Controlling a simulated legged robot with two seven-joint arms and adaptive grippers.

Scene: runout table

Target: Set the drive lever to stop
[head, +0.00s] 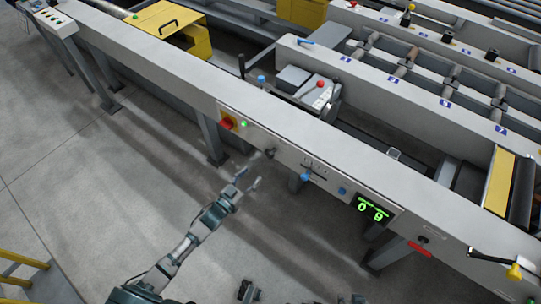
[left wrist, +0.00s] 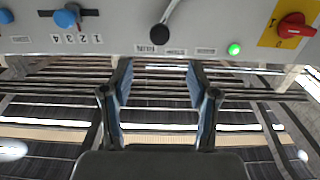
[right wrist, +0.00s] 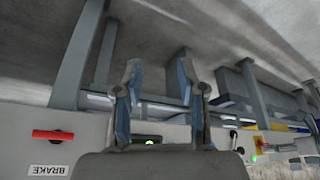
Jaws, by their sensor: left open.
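The drive lever (head: 270,153) sits on the front panel of the runout table. In the left wrist view it is a thin metal rod with a black ball knob (left wrist: 160,33), just above a row of small labels. The knob lies nearest the left and middle labels; I cannot read them surely. My left gripper (head: 249,184) is in front of the panel, apart from the lever. Its fingers (left wrist: 158,68) are open and empty, with the knob beyond and between them. My right gripper (right wrist: 158,70) is open and empty in its wrist view, away from the lever.
The panel also carries a red switch on yellow (head: 228,121), a green light (head: 243,124), a blue knob (head: 305,176) and a green display (head: 373,211). A red brake handle (head: 420,248) and yellow lever (head: 512,270) are further right.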

